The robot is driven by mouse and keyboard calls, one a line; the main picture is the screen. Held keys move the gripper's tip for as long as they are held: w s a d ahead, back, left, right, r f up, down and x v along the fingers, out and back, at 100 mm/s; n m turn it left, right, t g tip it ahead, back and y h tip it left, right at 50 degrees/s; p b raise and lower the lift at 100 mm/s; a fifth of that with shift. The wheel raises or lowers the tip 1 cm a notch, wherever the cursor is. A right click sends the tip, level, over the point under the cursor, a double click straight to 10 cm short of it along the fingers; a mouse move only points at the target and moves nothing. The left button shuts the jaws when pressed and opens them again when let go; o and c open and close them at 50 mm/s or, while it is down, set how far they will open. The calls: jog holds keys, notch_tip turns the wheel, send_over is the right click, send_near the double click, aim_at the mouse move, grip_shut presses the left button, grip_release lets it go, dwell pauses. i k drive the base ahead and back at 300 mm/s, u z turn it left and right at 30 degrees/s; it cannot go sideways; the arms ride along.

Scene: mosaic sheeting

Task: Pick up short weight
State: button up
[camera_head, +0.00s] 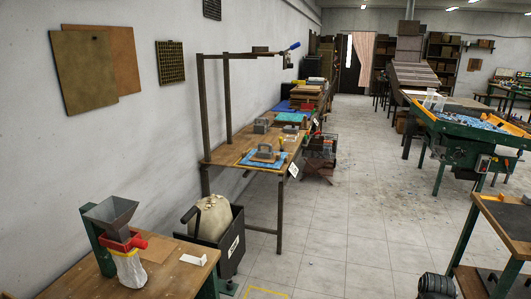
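A grey block with a handle-like top (265,153) sits on a blue sheet (251,162) on the long wooden table (222,156) by the left wall. Two smaller grey blocks stand farther back on the same table, one at the left (261,126) and one to its right (290,133). I cannot tell which of these is the short weight. My gripper is not in view.
A near table holds a grey funnel (111,215) above a white bag. A black cart (229,250) with a beige sack (210,218) stands between the tables. The tiled aisle (330,240) is mostly clear. A dark ribbed object (436,284) is at the bottom right.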

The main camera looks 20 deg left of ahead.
aim_at(268, 154)
jog(key=u, duration=0.15)
jog(key=i, duration=6.45)
jog(key=u, duration=4.5)
jog(key=i, duration=0.15)
jog(key=u, duration=0.2)
